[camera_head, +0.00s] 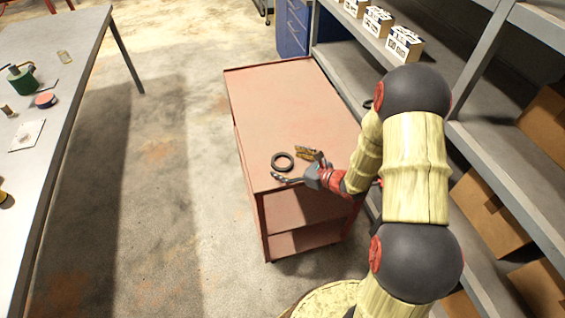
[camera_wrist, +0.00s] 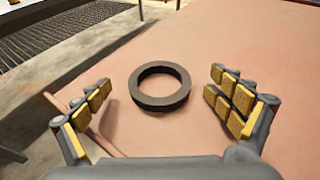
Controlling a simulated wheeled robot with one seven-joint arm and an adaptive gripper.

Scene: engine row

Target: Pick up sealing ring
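The sealing ring is a dark grey, thick ring (camera_head: 283,155) lying flat on the red cart top near its front left corner. In the wrist view the ring (camera_wrist: 160,101) lies between and beyond the fingers. My gripper (camera_head: 294,166) is open, with its fingers spread on either side of the ring's direction. In the wrist view my gripper (camera_wrist: 158,104) shows yellow-padded fingers left and right, with clear gaps to the ring. Nothing is held. Whether the fingers are down at the ring's height I cannot tell.
The red cart (camera_head: 285,100) is otherwise clear on top. A grey shelf (camera_head: 500,165) with cardboard boxes (camera_head: 490,210) stands close on the right. A blue drawer cabinet (camera_head: 293,28) is behind. A grey table (camera_head: 60,60) with small items stands left, across open floor.

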